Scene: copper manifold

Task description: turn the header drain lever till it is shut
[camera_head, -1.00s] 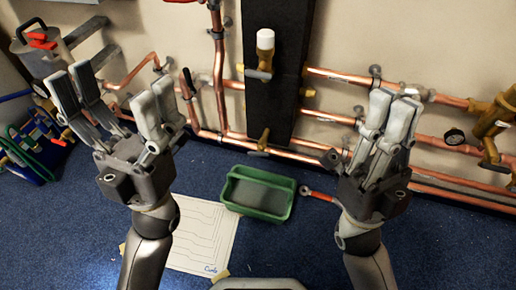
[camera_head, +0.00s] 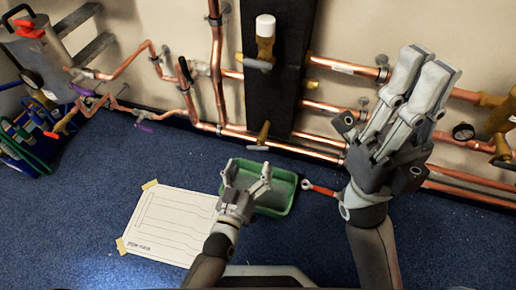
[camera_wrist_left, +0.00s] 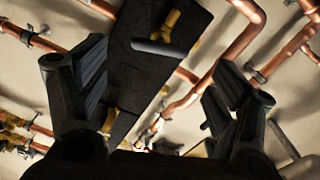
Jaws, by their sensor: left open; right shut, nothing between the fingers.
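Low on the black column is a small brass valve (camera_head: 263,132) with a short grey lever (camera_head: 258,148) lying crosswise. It sits above the green tray (camera_head: 232,208), and I take it for the header drain. My left gripper (camera_head: 249,176) is open and empty, below that lever and in front of the tray, apart from the valve. In the left wrist view, a brass valve with a grey lever (camera_wrist_left: 158,47) shows beyond the open fingers (camera_wrist_left: 155,80); I take it for the same one. My right gripper (camera_head: 425,85) is shut and empty, raised in front of the pipes at right.
A larger brass valve (camera_head: 265,45) with a white cap and grey lever is higher on the black column (camera_head: 290,85). Copper pipes (camera_head: 207,128) run along the wall. A red-handled tool (camera_head: 321,189) and a paper sheet (camera_head: 170,225) lie on the blue floor.

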